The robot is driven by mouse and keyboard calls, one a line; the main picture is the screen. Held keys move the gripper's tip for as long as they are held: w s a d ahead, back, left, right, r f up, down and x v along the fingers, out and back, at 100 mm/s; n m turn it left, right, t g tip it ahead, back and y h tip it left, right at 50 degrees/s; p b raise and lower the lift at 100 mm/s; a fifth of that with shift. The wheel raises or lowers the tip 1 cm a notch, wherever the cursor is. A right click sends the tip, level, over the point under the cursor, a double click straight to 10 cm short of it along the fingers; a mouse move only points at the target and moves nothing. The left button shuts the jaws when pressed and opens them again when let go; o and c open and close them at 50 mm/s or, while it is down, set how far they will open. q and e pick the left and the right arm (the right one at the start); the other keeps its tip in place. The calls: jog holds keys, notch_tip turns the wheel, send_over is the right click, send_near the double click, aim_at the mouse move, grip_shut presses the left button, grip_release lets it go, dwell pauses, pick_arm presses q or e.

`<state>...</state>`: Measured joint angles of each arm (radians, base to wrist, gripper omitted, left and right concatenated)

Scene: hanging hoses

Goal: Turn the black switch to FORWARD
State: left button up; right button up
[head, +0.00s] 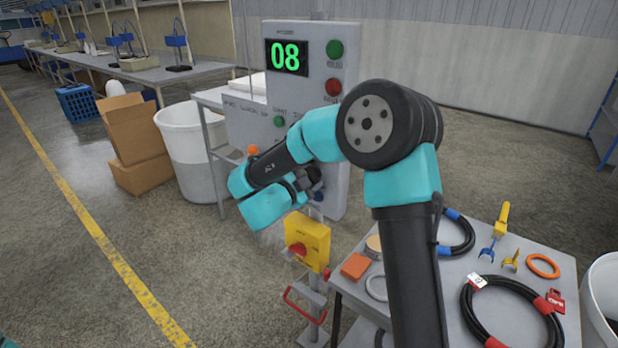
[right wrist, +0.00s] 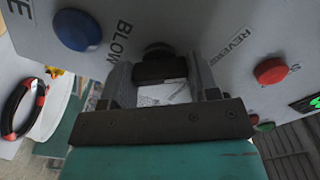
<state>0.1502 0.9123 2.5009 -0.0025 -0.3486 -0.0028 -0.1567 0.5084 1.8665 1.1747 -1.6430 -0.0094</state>
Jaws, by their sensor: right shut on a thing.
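The black switch (right wrist: 160,64) sits on the grey control panel, between the two fingers of my right gripper (right wrist: 162,82). The fingers are shut on its sides. The word REVERSE is printed beside the switch, and BLOW is on the other side near a blue button (right wrist: 77,29). I cannot see the FORWARD label or read the switch's setting. In the head view my right gripper (head: 311,180) is at the lower part of the panel (head: 336,140), and my arm hides the switch and nearby labels. My left gripper is not in view.
The panel has a green display (head: 287,57) reading 08, a green button (head: 335,49) and a red button (head: 333,87). A yellow box with a red knob (head: 307,240) is below. A table (head: 463,300) with hoses and fittings stands at the right.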

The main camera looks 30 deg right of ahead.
jog(key=m, duration=0.4)
jog(key=shift+m, duration=1.9)
jog(key=o, duration=0.9)
jog(key=shift+a, duration=0.1)
jog(key=v, duration=1.7)
jog(key=shift+a, duration=0.2)
jog(key=shift+c, duration=0.4)
